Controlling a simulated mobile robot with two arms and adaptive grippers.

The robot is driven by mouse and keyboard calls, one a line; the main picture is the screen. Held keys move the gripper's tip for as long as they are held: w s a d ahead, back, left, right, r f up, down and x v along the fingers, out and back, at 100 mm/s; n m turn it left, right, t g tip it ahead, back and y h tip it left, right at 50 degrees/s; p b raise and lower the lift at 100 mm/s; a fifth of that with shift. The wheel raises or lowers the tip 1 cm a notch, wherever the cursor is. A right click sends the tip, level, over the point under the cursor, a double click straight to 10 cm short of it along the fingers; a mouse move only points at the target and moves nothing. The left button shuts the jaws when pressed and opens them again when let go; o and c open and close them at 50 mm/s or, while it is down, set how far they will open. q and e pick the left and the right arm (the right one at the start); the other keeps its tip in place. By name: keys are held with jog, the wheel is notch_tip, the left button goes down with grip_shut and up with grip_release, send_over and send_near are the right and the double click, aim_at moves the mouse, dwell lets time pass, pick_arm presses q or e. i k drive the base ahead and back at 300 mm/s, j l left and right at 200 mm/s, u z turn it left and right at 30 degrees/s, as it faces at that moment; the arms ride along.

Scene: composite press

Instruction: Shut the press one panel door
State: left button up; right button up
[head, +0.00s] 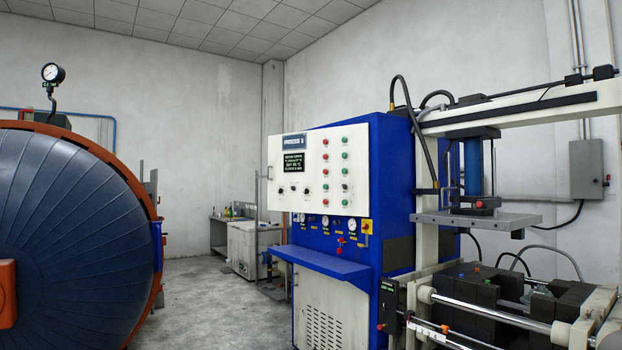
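The press one panel door (318,174) is the white panel on the upper front of the blue press cabinet (394,190). It carries a "PRESS 1" label, a dark display (293,162) and several red and green buttons. Its left edge stands out past the blue cabinet front below it, so it looks ajar; the gap behind it is hidden. Its right edge lies at the cabinet's front corner. A thin grey bar, perhaps a handle, shows beside its left edge. Neither of my grippers is in view.
A blue shelf (322,262) juts out below the panel. A large round blue vessel door (70,220) with an orange rim fills the left. Press machinery (490,215) stands at right. Bare concrete floor (205,300) lies between vessel and cabinet.

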aim_at(356, 145)
jog(key=i+u, duration=0.15)
jog(key=i, duration=3.25)
